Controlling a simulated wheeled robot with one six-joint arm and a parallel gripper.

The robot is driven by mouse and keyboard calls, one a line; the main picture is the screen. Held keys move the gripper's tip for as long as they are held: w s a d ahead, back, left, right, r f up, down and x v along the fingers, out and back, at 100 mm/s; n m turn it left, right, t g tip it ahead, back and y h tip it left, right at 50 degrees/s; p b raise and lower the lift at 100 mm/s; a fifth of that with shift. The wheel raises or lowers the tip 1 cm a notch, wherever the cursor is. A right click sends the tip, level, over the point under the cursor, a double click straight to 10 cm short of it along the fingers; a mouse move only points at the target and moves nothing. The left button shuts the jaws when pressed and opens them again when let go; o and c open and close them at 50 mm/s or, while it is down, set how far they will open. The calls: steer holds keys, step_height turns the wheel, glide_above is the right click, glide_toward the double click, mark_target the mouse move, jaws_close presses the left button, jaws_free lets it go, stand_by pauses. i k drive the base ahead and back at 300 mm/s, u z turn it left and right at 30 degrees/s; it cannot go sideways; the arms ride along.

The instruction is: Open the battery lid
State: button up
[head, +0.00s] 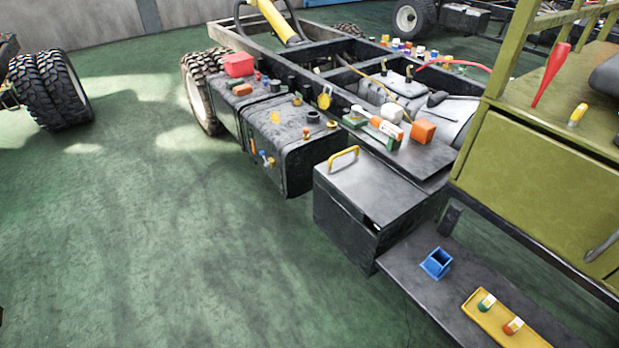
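A dark grey box, seemingly the battery box (345,222), sits low on the side of the truck chassis, right of centre in the head view. Its flat lid (385,190) lies down over the top and looks shut. A yellow handle (343,157) stands up at the lid's far left edge. The inside of the box is hidden. My gripper is not in view.
A black tank (300,160) carrying small loose items stands just beyond the box. A dark plate (420,155) with an orange block (423,131) adjoins it. A step (455,290) holds a blue holder (436,263) and yellow tray (478,318). Green floor at left is clear.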

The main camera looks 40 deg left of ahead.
mark_target(364, 186)
steer(key=u, duration=1.1)
